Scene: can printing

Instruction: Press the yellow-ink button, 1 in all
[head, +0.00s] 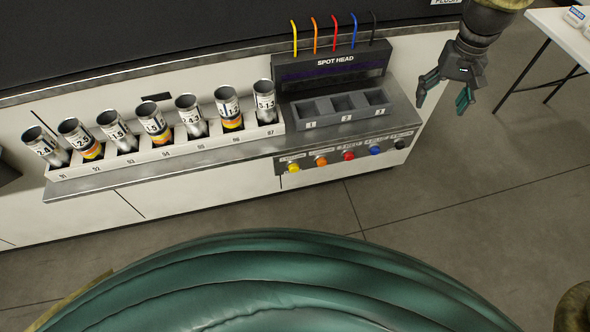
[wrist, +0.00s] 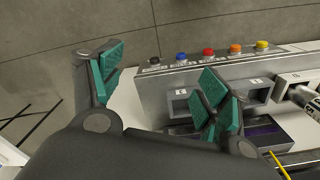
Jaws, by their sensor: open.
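The yellow-ink button (head: 293,168) is the leftmost of a row of coloured buttons on the front face below the spot head, in the head view. In the wrist view the yellow button (wrist: 262,44) is at the right end of the row. My gripper (head: 443,108) is open and empty, to the right of the spot head and well apart from the yellow button. In the wrist view its fingers (wrist: 160,80) are spread, with one in front of part of the slot block.
Orange (head: 321,161), red (head: 349,156), blue (head: 375,151) and black (head: 399,144) buttons sit right of the yellow one. The slot block (head: 340,110) has three empty slots. A rack (head: 165,158) of several cans stands left. A white table (head: 565,35) is far right.

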